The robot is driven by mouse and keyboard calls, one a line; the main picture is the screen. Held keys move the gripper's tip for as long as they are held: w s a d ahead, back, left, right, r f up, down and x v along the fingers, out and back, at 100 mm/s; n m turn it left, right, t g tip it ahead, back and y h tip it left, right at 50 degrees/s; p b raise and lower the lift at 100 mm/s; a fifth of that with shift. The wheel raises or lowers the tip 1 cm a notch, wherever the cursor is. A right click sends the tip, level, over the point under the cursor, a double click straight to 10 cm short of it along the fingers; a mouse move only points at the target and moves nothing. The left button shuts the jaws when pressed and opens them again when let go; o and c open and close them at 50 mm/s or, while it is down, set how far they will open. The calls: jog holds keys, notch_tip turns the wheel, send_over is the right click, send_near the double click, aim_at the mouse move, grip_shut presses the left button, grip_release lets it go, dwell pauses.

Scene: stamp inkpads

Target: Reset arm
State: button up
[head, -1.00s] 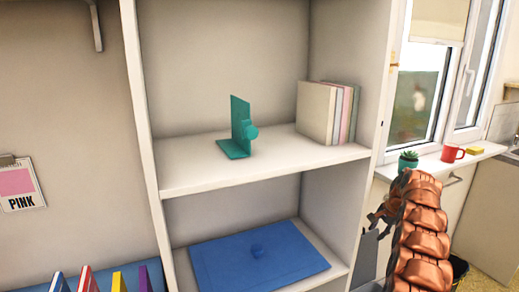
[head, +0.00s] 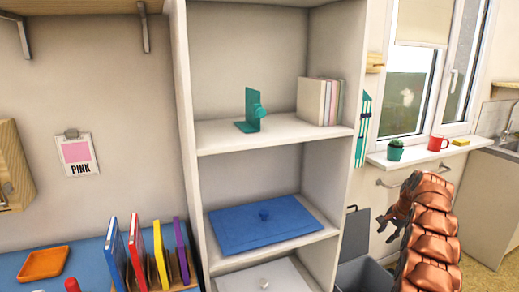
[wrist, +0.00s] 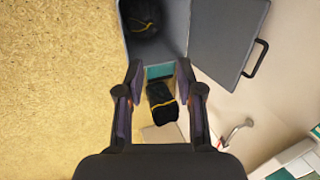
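My arm, with copper-coloured segments, shows at the lower right of the head view, and my gripper (head: 392,222) is small and partly hidden at its left side. In the wrist view my gripper (wrist: 160,72) has its two dark fingers spread apart. A black bundle with a yellow band (wrist: 163,112) shows between them, with gaps on both sides, so nothing appears gripped. An open grey bin (wrist: 175,38) with a dark bag (wrist: 142,18) inside lies beyond the fingertips.
A shelf unit (head: 188,130) holds a teal bookend (head: 252,112), books (head: 318,102) and a blue pad (head: 262,228). A blue desk (head: 85,255) carries an orange tray (head: 44,263) and coloured folders (head: 137,250). A windowsill (head: 415,157) holds a red mug (head: 437,143).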

jog(key=s+a+r+n+g+y+p, duration=0.15)
jog(key=s+a+r+n, duration=0.25)
jog(key=s+a+r, duration=0.7)
jog(key=s+a+r+n+g+h+p, duration=0.1)
jog(key=s+a+r+n+p, duration=0.15)
jog(key=s+a+r, duration=0.7)
jog(key=s+a+f+n+g, duration=0.1)
jog(key=s+a+n, duration=0.1)
jog(key=s, duration=1)
jog(key=s+a+f+n+h+p, duration=0.1)
jog(key=s+a+f+n, duration=0.1)
jog(key=s, duration=1)
jog(key=s+a+f+n+g+h+p, duration=0.1)
jog(key=s+a+n, duration=0.2)
jog(key=s, duration=1)
jog(key=shift+a+f+g, duration=0.15)
jog(key=shift+f+g, duration=0.05)
jog(key=shift+g, duration=0.15)
jog(key=shift+w, duration=0.1)
